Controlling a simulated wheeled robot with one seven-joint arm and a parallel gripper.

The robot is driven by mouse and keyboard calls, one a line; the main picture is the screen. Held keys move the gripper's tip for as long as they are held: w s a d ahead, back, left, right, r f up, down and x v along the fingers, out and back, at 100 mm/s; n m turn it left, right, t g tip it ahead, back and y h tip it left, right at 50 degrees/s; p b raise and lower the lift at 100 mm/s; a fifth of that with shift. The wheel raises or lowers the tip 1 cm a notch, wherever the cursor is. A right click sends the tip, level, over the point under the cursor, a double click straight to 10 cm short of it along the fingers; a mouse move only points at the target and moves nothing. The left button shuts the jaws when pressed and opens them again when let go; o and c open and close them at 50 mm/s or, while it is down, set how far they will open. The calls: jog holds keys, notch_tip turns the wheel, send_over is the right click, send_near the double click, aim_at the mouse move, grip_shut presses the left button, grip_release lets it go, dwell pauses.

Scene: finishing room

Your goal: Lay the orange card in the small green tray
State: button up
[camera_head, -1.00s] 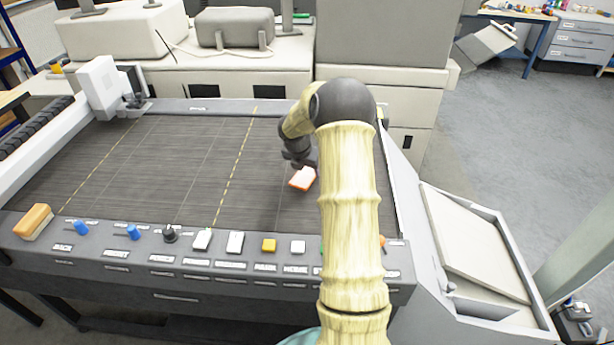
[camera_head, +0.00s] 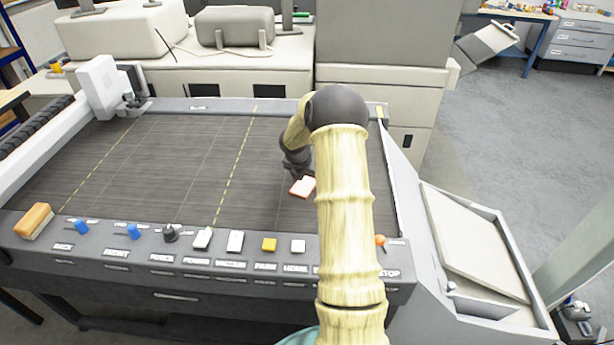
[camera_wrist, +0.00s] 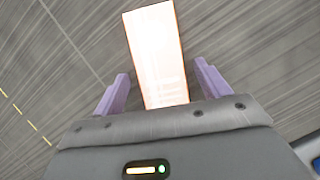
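The orange card (camera_head: 302,187) shows as a small pale rectangle with an orange edge over the dark machine bed, just in front of my gripper (camera_head: 295,172). In the wrist view the card (camera_wrist: 158,55) looks washed-out white with a thin orange border. It reaches down between the two purple fingers of my gripper (camera_wrist: 160,85), with a gap on each side. The fingers are apart, and its near end meets the gripper body's edge. I cannot tell whether it touches the bed. A small green thing (camera_head: 302,15) sits on the back cabinet; I cannot tell if it is the tray.
The dark bed (camera_head: 180,165) is clear to the left. A control strip with knobs and buttons, including a yellow one (camera_head: 269,245), runs along the front. A tan block (camera_head: 34,221) sits at its left end. A white carriage (camera_head: 101,88) stands at the left.

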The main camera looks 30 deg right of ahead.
jog(key=v, duration=1.2)
jog(key=shift+r, duration=0.15)
dwell(0.3)
jog(key=s+a+m+y, duration=0.4)
jog(key=s+a+m, duration=1.9)
jog(key=a+m, duration=0.1)
jog(key=shift+s, duration=0.2)
